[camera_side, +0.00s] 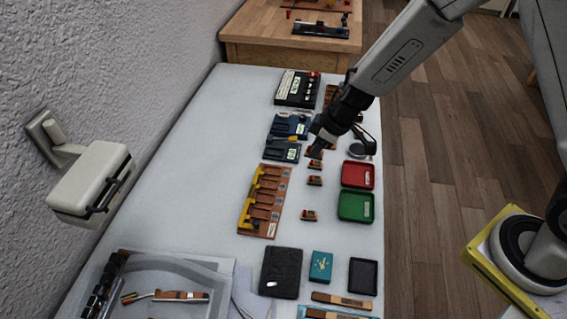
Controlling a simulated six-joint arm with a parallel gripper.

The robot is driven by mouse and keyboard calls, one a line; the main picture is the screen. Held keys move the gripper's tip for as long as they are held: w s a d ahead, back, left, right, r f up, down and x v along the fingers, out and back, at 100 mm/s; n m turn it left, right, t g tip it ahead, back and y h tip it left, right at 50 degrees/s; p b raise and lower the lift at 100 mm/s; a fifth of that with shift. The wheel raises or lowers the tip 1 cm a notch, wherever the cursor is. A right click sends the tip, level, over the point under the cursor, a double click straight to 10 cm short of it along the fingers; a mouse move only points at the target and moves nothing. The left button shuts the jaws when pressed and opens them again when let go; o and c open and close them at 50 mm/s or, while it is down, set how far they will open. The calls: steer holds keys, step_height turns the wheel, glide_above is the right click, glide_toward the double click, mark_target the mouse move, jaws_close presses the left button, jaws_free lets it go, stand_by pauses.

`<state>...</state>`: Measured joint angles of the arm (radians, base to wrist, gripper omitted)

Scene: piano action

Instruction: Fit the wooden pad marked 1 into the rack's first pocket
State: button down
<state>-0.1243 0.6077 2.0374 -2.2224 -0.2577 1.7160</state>
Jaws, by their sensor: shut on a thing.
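The wooden rack (264,201) lies left of the middle of the table, with a row of brown pockets and yellow parts along its left side. My gripper (317,150) is beyond the rack's far right end, pointing down. It is shut on a small wooden pad (314,155) with a reddish side, mostly hidden by the fingers. Two similar small pads, one nearer the gripper (315,181) and one further towards the camera (309,215), lie right of the rack. The number marks are too small to read. I cannot tell whether the held pad touches the table.
A red tray (346,185) and a green tray (343,219) stand at the table's right edge. Dark blue blocks (280,154) lie just beyond the rack. A black box (281,272), teal box (320,266) and black tray (363,276) are nearer. The table left of the rack is clear.

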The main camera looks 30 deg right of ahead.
steer(key=w+a+f, duration=0.3)
steer(key=a+f, duration=0.3)
steer(key=a, duration=0.2)
steer(key=n, duration=0.1)
glide_above(256, 213)
steer(key=s, duration=0.1)
steer(key=f, duration=0.2)
steer(key=d+f, duration=0.1)
steer(key=f, duration=0.1)
steer(key=shift+f, duration=0.3)
steer(key=shift+f, duration=0.1)
steer(key=shift+f, duration=2.65)
steer(key=shift+f, duration=0.4)
stand_by(0.4)
steer(key=shift+c, duration=2)
jaws_free()
